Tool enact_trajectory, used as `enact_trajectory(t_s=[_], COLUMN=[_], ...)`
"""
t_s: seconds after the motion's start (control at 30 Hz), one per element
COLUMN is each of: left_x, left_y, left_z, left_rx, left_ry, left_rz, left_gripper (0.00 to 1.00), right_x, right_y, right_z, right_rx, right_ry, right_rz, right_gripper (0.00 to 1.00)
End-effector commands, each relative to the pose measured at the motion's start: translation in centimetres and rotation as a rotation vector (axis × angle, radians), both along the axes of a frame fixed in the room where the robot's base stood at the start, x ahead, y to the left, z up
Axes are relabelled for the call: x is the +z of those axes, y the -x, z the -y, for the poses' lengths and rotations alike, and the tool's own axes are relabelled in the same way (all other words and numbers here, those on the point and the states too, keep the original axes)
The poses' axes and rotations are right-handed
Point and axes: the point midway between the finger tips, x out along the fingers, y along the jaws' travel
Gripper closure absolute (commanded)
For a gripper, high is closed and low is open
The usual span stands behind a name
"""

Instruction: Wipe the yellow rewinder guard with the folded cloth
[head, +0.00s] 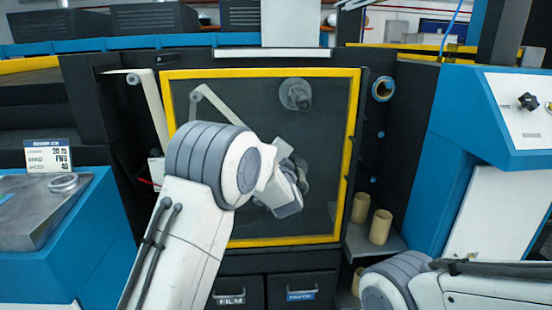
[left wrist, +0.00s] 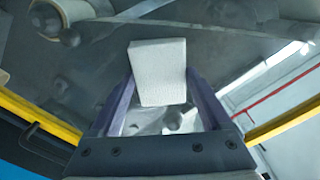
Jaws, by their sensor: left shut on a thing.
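The rewinder guard (head: 330,140) is a dark see-through panel in a yellow frame, upright in the middle of the head view. My left gripper (head: 299,172) is in front of its middle, partly hidden behind my own wrist. In the left wrist view the folded cloth (left wrist: 158,72) is a white block-like pad, held between the two fingers of my left gripper (left wrist: 160,92). The guard's yellow frame (left wrist: 42,120) runs behind it there. The cloth is at the panel, but I cannot tell whether it touches. My right gripper is out of view; only its arm shows at lower right.
A handle (head: 350,157) sits on the guard's right edge. Cardboard cores (head: 380,227) stand on a shelf to the right. Drawers (head: 290,290) lie below the guard. Blue cabinets flank it, the right one with a control panel (head: 520,110). A metal tray (head: 40,215) is at left.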

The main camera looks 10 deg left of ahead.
Motion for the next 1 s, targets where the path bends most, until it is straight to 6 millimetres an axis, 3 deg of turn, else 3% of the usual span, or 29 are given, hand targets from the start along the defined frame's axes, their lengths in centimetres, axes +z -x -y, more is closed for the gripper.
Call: enact_trajectory(t_s=[0.03, 0.13, 1.0], left_x=[0.9, 1.3, 1.1], left_y=[-0.1, -0.2, 1.5], left_z=[-0.1, -0.1, -5.0], left_rx=[0.001, 0.001, 0.003], left_ry=[0.0, 0.0, -0.001], left_rz=[0.004, 0.005, 0.005], left_gripper=[0.63, 0.63, 0.63], right_x=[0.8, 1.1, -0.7], right_y=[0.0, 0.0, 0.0], right_z=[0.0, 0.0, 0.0], right_rx=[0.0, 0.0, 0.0], right_ry=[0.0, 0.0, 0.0], right_rz=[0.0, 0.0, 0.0], right_gripper=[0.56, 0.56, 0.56])
